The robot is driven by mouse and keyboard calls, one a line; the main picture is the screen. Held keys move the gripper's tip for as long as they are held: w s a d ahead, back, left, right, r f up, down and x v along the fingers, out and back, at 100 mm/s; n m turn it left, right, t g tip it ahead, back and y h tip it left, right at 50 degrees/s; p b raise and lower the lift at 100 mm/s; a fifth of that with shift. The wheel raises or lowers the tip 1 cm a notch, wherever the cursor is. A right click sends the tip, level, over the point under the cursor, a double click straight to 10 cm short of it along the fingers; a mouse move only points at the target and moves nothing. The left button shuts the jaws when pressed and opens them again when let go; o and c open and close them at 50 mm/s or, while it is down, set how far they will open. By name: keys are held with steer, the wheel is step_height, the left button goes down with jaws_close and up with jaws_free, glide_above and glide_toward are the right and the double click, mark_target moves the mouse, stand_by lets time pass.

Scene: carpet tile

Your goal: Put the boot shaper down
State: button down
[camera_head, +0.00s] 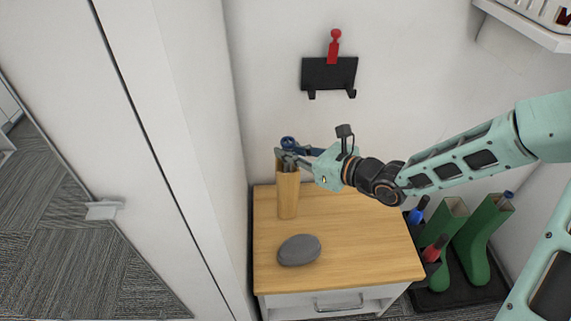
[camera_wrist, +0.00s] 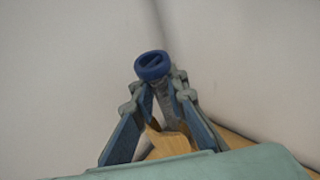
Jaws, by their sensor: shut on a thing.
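My gripper (camera_head: 288,157) is shut on the boot shaper, which has a round blue end (camera_head: 288,143) and a grey shaft. The blue end also shows in the wrist view (camera_wrist: 153,65), with the grey shaft between my two fingers (camera_wrist: 160,88). It is held over the mouth of a tall wooden holder (camera_head: 288,195), at the back left of a small wooden-topped cabinet (camera_head: 370,240). The shaper's lower part is hidden by the fingers and holder, so I cannot tell how deep it sits in the holder.
A grey rounded object (camera_head: 299,250) lies on the cabinet top; the right side is clear. Green boots (camera_head: 476,240) stand on a dark mat at right. A black rack (camera_head: 329,74) with a red item (camera_head: 334,46) is on the wall. A white door (camera_head: 110,150) stands left.

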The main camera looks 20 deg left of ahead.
mark_target(285, 162)
steer(key=shift+a+f, duration=0.25)
steer(key=shift+f, duration=0.05)
steer(key=shift+w+a+f+b, duration=0.15)
steer(key=shift+f+b, duration=0.55)
steer(key=shift+f, duration=1)
steer(key=shift+f, duration=0.15)
steer(key=c, duration=1.9)
jaws_free()
steer(key=shift+c, duration=0.2)
